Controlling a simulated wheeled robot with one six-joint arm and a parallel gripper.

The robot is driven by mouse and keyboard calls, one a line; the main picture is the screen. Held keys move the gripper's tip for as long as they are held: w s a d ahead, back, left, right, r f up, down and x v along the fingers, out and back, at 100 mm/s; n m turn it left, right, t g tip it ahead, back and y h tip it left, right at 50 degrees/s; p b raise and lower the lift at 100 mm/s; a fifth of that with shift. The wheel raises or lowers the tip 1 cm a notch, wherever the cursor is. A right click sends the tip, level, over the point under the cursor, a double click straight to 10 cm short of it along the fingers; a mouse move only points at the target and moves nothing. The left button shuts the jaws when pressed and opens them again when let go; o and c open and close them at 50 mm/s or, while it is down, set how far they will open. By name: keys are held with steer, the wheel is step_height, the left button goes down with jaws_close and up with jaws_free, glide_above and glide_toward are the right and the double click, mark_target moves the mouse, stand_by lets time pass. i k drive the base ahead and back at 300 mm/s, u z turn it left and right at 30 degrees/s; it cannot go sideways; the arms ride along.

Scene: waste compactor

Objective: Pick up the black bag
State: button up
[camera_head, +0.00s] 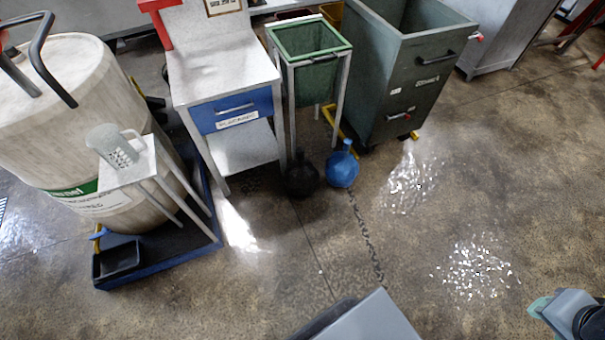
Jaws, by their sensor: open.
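The black bag (302,179) is a small, dark, rounded bag with a tied top. It sits on the concrete floor in front of the green-lined metal stand, close to the foot of the grey desk. A blue bag (342,169) sits close beside it on the right. Part of my arm shows at the bottom right corner, well away from the bags.
A grey desk (221,74) with a blue drawer stands left of the bags. The green bin stand (312,62) and a large dark green container (412,75) stand behind. A big drum (75,125) is at left on a blue platform (165,268). The floor in front is clear.

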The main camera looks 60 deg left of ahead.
mark_target(301, 176)
steer(key=u, duration=1.9)
